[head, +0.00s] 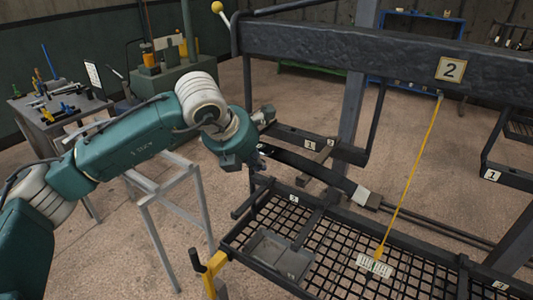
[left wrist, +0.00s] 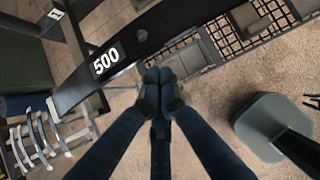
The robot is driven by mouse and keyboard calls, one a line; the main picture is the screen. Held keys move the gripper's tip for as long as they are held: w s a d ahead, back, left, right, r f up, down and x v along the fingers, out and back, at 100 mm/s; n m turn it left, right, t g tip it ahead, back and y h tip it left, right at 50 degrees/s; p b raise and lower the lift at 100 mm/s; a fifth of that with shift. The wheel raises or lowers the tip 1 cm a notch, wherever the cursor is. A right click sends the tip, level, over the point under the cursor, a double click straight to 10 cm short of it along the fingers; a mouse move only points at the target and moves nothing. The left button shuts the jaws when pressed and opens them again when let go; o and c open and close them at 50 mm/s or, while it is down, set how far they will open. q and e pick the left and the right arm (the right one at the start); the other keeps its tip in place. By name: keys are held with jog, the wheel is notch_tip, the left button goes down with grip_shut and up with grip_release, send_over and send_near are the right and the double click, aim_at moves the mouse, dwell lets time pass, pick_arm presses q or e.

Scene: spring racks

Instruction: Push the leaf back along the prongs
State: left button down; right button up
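The leaf is a long, dark, curved strip (head: 300,166). In the left wrist view it is the black band (left wrist: 125,53) with a white "500" and a round hole. My left gripper (left wrist: 160,76) has its fingertips together just beside the leaf's edge, with nothing visible between them. Whether they touch the leaf, I cannot tell. In the head view the left gripper (head: 258,160) is at the leaf's left end, partly hidden by its wrist. Dark bars (head: 430,222) run right from a pale block at the leaf's right end; I cannot tell if these are the prongs. My right gripper is out of view.
A mesh shelf (head: 330,262) with a grey tray (head: 278,254) lies below the leaf. A thick beam (head: 400,60) marked "2" crosses above, with a yellow cord (head: 412,170) hanging from it. A pale metal stand (head: 170,195) is beneath my left arm.

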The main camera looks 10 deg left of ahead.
aim_at(268, 152)
pick_arm(q)
jog(key=shift+w+d+r, duration=0.1)
jog(key=shift+w+d, duration=0.25)
jog(key=shift+w, duration=0.55)
jog(key=shift+w+d+f, duration=0.1)
jog(key=shift+w+d, duration=0.2)
jog(key=shift+w, duration=0.65)
jog(key=shift+w+d+r, duration=0.1)
jog(key=shift+w+d, duration=0.25)
jog(key=shift+w, duration=0.55)
jog(key=shift+w+d, duration=0.95)
jog(key=shift+w, duration=1.6)
jog(key=shift+s+a+b, duration=0.3)
jog(key=shift+s+b, duration=0.15)
jog(key=shift+s, duration=0.4)
jog(key=shift+s+a+b, duration=0.35)
jog(key=shift+s+b, duration=0.15)
jog(key=shift+s, duration=0.35)
jog(key=shift+s+a+b, duration=0.3)
jog(key=shift+s+b, duration=0.15)
jog(key=shift+s, duration=0.4)
jog(key=shift+s+a, duration=0.15)
jog(key=shift+s, duration=0.2)
